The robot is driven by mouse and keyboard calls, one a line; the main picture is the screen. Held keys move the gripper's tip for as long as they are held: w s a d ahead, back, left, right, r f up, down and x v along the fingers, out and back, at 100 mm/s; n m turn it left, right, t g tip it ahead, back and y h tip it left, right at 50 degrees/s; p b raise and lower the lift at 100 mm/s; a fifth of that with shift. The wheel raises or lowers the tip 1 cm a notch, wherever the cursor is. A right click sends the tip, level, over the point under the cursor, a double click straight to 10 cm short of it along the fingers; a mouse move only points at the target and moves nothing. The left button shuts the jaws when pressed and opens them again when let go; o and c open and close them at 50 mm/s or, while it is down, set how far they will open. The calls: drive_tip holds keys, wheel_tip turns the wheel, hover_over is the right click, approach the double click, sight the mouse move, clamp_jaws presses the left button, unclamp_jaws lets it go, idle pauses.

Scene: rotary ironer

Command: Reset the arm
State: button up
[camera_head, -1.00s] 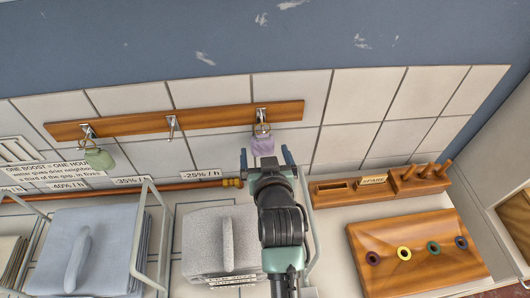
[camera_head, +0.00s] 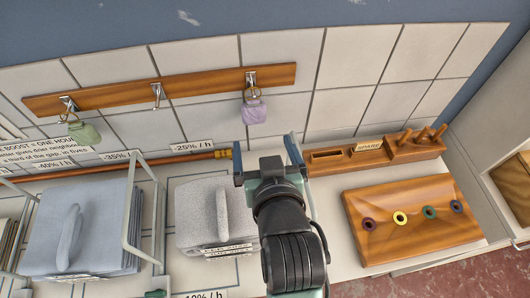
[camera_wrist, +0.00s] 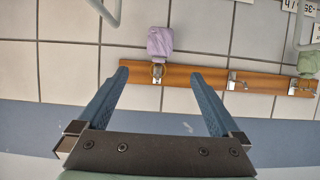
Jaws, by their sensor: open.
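My gripper (camera_head: 266,160) is open and empty, held up in front of the tiled wall above the counter. Its two blue fingers stand wide apart in the wrist view (camera_wrist: 162,92). A purple tag (camera_head: 253,108) hangs from the right hook of the wooden rail (camera_head: 190,88). In the wrist view the purple tag (camera_wrist: 160,42) appears beyond the fingertips, apart from them. A green tag (camera_head: 84,132) hangs from the left hook. The middle hook (camera_head: 157,95) is bare.
A grey block with a handle (camera_head: 212,215) and a blue-grey stack (camera_head: 78,232) stand on the counter at left, with wire frames (camera_head: 135,200) beside the stack. A wooden board with coloured rings (camera_head: 405,240) and a spare-peg rack (camera_head: 370,152) are at right.

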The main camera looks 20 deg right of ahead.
drive_tip(key=shift+v, duration=0.85)
drive_tip(key=w+a+r+n+t, duration=0.1)
drive_tip(key=w+a+r+t, duration=0.25)
drive_tip(key=r, duration=0.75)
drive_tip(key=w+a+r+n+t, duration=0.1)
drive_tip(key=w+a+r+t, duration=0.2)
drive_tip(key=r, duration=0.9)
drive_tip(key=s+a+r+t+y, duration=0.1)
drive_tip(key=s+a+r+t, duration=0.2)
drive_tip(key=r, duration=0.8)
drive_tip(key=s+a+r+n+t+y, duration=0.1)
drive_tip(key=s+a+r+t+y, duration=0.1)
drive_tip(key=r, duration=0.9)
drive_tip(key=s+a+t, duration=0.1)
drive_tip(key=s+t, duration=0.1)
drive_tip(key=t, duration=0.1)
drive_tip(key=shift+s+a+r+y, duration=0.2)
drive_tip(key=shift+r+y, duration=0.1)
drive_tip(key=shift+r, duration=0.05)
